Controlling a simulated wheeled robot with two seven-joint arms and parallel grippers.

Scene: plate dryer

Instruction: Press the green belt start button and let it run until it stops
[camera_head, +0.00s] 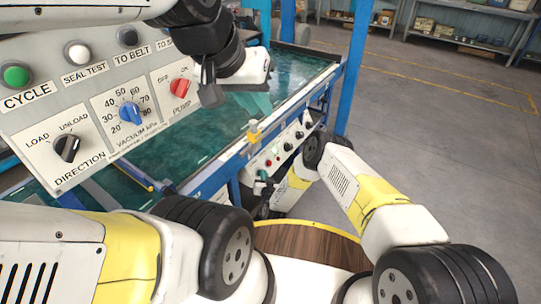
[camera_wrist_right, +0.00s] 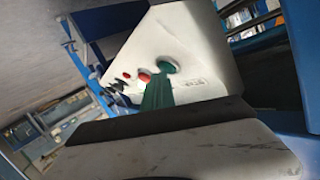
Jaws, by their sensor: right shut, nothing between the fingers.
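The green button (camera_wrist_right: 170,66) shows in the right wrist view on a white sloped panel, with a label beside it. My right gripper (camera_wrist_right: 157,82) is shut and empty, its green fingertips pointing at the panel and overlapping the lower edge of this button in the picture. I cannot tell whether they touch it. In the head view my right gripper (camera_head: 262,180) is low at the lower panel (camera_head: 255,160), and the green button cannot be made out there. My left gripper (camera_head: 258,100) is over the belt, its teal finger partly seen; its opening is unclear.
An orange-red button (camera_wrist_right: 144,76) and a red button (camera_wrist_right: 126,75) sit close beside the green one. A larger panel (camera_head: 95,105) at upper left has a green CYCLE button (camera_head: 16,76), knobs and switches. The teal belt (camera_head: 190,140) runs behind a blue frame. Open floor lies right.

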